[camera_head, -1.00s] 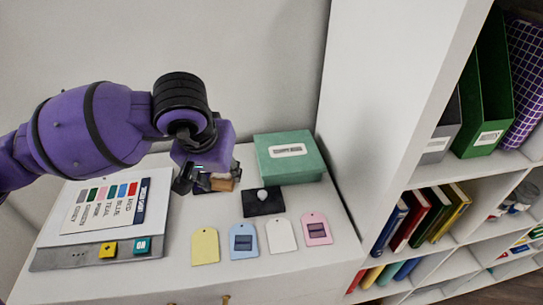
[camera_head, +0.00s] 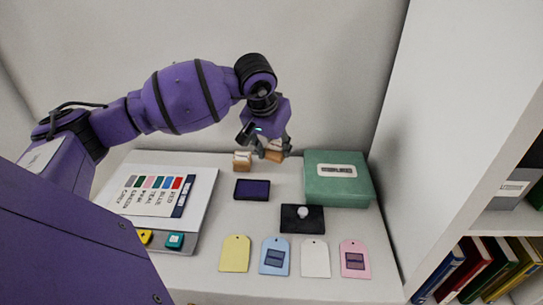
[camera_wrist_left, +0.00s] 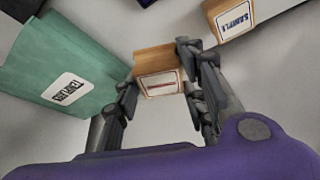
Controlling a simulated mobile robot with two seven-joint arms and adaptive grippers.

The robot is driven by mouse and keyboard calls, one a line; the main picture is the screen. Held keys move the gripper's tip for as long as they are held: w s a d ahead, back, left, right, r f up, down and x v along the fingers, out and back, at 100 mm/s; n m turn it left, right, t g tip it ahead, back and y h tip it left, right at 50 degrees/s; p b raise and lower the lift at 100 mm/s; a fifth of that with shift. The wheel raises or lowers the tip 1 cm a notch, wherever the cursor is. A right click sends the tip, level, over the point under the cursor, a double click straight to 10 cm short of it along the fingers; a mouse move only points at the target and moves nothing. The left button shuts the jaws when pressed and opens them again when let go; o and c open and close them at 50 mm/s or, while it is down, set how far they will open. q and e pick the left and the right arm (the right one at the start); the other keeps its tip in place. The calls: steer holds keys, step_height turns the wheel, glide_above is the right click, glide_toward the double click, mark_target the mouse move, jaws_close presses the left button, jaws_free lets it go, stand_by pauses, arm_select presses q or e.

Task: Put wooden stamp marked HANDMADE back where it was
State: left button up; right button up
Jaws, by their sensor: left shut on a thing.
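My left gripper (camera_head: 272,147) is shut on a wooden stamp (camera_head: 274,156) near the back of the white cabinet top, just left of the green box. In the left wrist view the held stamp (camera_wrist_left: 158,72) sits between the fingers. I cannot tell whether the stamp touches the surface. A second wooden stamp (camera_head: 242,162) stands just left of it; in the left wrist view its label (camera_wrist_left: 232,16) reads SAMPLE. My right gripper is not in view.
The green box (camera_head: 338,188) stands right of the gripper. In front lie a dark purple ink pad (camera_head: 252,189) and a black pad with a pale knob (camera_head: 302,218). Yellow (camera_head: 235,254), blue (camera_head: 275,268), white (camera_head: 315,263) and pink (camera_head: 355,268) tags line the front. A colour chart (camera_head: 155,190) lies left.

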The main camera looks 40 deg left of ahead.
mark_target(271, 145)
arm_select(q)
steer(key=shift+w+a+f, duration=0.3)
steer(key=shift+a+f, duration=0.15)
steer(key=shift+f, duration=0.15)
steer(key=shift+w+a+f, duration=0.25)
steer(key=shift+a+f, duration=0.15)
steer(key=shift+f, duration=1.75)
steer(key=shift+f, duration=0.25)
steer(key=o, duration=1.2)
steer(key=shift+c, duration=0.2)
steer(key=shift+r, duration=0.1)
steer(key=shift+r+p, duration=0.35)
steer(key=v, duration=1.1)
steer(key=shift+r+b, duration=0.25)
steer(key=shift+b, duration=0.1)
